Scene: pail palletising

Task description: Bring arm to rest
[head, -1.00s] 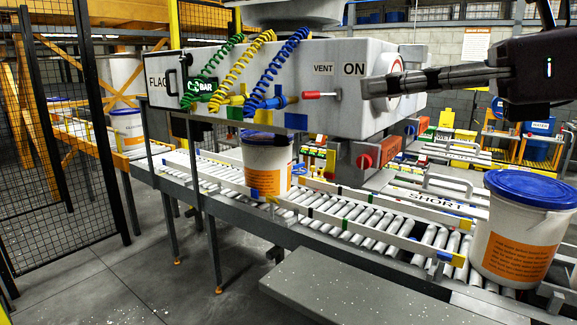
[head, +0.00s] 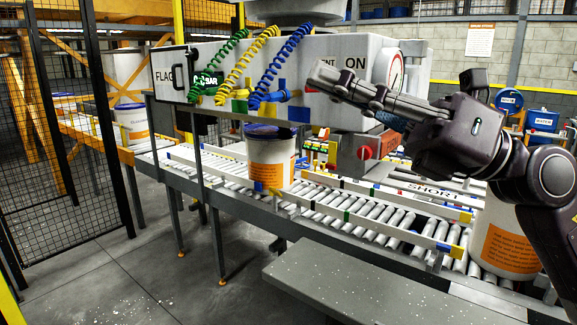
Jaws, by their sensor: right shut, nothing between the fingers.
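My right gripper (head: 322,77) reaches in from the right in the head view, with its dark fingers together and nothing between them. It is in front of the grey machine box (head: 345,55), near the ON label, and its fingers cover part of the VENT label. I cannot tell whether it touches the box. My right forearm runs down to the right edge and hides the top of the near pail. My left gripper is not in view.
A white pail (head: 271,172) stands on the roller conveyor (head: 375,218) under the box. Another white pail (head: 503,243) with an orange label stands at the right, partly hidden. A grey plate (head: 385,290) lies in front. Mesh fencing (head: 70,150) stands at the left; floor there is clear.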

